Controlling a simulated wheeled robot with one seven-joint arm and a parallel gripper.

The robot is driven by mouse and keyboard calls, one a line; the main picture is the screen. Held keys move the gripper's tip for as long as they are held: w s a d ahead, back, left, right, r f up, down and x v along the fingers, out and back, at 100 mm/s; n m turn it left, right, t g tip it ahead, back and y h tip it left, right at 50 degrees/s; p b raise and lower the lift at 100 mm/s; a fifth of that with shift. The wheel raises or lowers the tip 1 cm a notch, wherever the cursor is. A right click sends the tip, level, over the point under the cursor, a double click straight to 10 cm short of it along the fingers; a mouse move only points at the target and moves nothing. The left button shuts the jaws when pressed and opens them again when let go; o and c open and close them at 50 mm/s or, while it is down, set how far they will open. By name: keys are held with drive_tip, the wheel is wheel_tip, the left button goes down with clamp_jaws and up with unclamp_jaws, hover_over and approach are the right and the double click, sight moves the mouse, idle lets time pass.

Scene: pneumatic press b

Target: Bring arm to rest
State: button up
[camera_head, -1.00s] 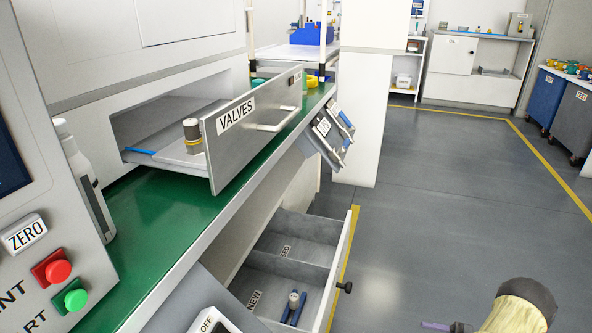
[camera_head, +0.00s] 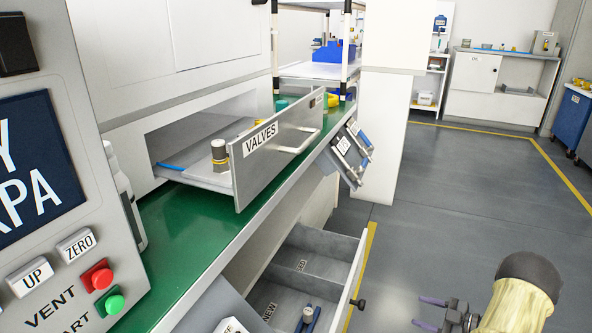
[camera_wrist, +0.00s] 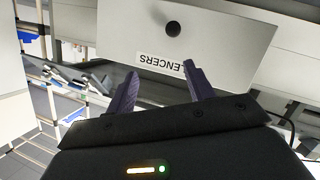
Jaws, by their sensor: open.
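My gripper (camera_head: 438,314) is at the lower right of the head view, over the grey floor and to the right of the benches. Its purple fingers also show in the wrist view (camera_wrist: 160,92), spread apart with nothing between them. Beyond them in that view is a white drawer front (camera_wrist: 215,35) with a dark round knob and a label ending in "LENCERS", upside down. The fingers appear clear of it, though the exact gap cannot be told. My forearm is partly cut off by the head view's lower edge.
The VALVES drawer (camera_head: 272,165) stands open above the green bench (camera_head: 185,225), with a small cylinder (camera_head: 218,155) in it. A lower drawer (camera_head: 345,280) is open, holding a blue-handled tool (camera_head: 308,320). A control panel (camera_head: 40,190) stands at left. Open floor (camera_head: 440,200) lies at right.

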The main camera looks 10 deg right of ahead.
drive_tip(key=w+a+r+m+h+p, duration=0.2)
drive_tip(key=w+a+r+h+p, duration=0.15)
drive_tip(key=r, duration=0.35)
drive_tip(key=w+a+r+m+h+p, duration=0.2)
drive_tip(key=w+a+r+h, duration=0.15)
drive_tip(key=r, duration=0.35)
drive_tip(key=w+a+r+m+h+p, duration=0.2)
drive_tip(key=w+r+m+h, duration=0.1)
drive_tip(key=w+r, duration=0.3)
drive_tip(key=s+a+r+m+g+p, duration=0.4)
drive_tip(key=s+a+r, duration=0.3)
drive_tip(key=s+a, duration=0.5)
drive_tip(key=s+a+r+m+g+p, duration=0.35)
drive_tip(key=s+a+r+p, duration=0.2)
drive_tip(key=s+a, duration=0.6)
wheel_tip(320, 180, up, 38)
drive_tip(key=s+d+p, duration=0.1)
drive_tip(key=d+p, duration=0.1)
drive_tip(key=p, duration=3.4)
drive_tip(key=shift+s+d+n+g+p, duration=0.35)
drive_tip(key=shift+d+n+g, duration=0.05)
drive_tip(key=shift+n+g, duration=0.05)
drive_tip(key=shift+c, duration=0.2)
